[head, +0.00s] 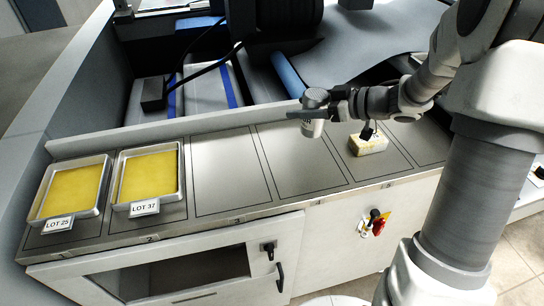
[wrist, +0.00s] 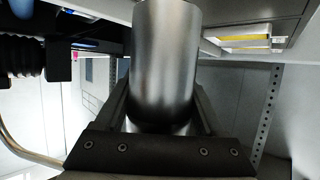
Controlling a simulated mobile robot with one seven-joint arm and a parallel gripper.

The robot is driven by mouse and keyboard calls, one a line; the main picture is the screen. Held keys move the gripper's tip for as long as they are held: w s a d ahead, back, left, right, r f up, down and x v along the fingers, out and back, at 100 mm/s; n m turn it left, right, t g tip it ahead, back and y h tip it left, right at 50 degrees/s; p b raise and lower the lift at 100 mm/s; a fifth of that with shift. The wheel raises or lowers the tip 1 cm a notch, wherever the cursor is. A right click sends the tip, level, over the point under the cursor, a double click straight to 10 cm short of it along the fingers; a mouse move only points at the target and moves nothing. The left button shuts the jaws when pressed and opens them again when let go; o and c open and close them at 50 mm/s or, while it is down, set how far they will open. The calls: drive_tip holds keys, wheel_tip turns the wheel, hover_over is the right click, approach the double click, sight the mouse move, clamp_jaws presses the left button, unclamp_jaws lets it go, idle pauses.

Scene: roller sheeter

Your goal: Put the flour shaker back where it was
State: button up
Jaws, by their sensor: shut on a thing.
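In the wrist view the shaker (wrist: 165,65) is a large metal cylinder between the two dark fingers of my gripper (wrist: 165,115). Its lower end is partly hidden by the gripper.
Two trays of yellow dough, LOT 25 (head: 72,190) and LOT 37 (head: 148,178), lie on the left counter sections. A pale block with a dark handle (head: 368,145) sits right of the shaker. Between tray and block, the counter (head: 228,172) is bare. Sheeter rollers stand behind.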

drive_tip(key=s+a+f+b, duration=0.1)
drive_tip(key=a+f, duration=0.2)
drive_tip(key=s+a+f+b, duration=0.1)
drive_tip(key=a+f, duration=0.1)
drive_tip(key=f, duration=0.1)
drive_tip(key=s+a+f+b, duration=0.1)
drive_tip(key=a+f, duration=0.2)
drive_tip(key=shift+s+a+f, duration=0.15)
drive_tip(key=shift+a+f, duration=0.15)
drive_tip(key=shift+r, duration=0.1)
drive_tip(key=o, duration=1.6)
drive_tip(key=shift+f, duration=0.2)
drive_tip(key=shift+c, duration=0.2)
drive_tip(key=shift+r, duration=0.1)
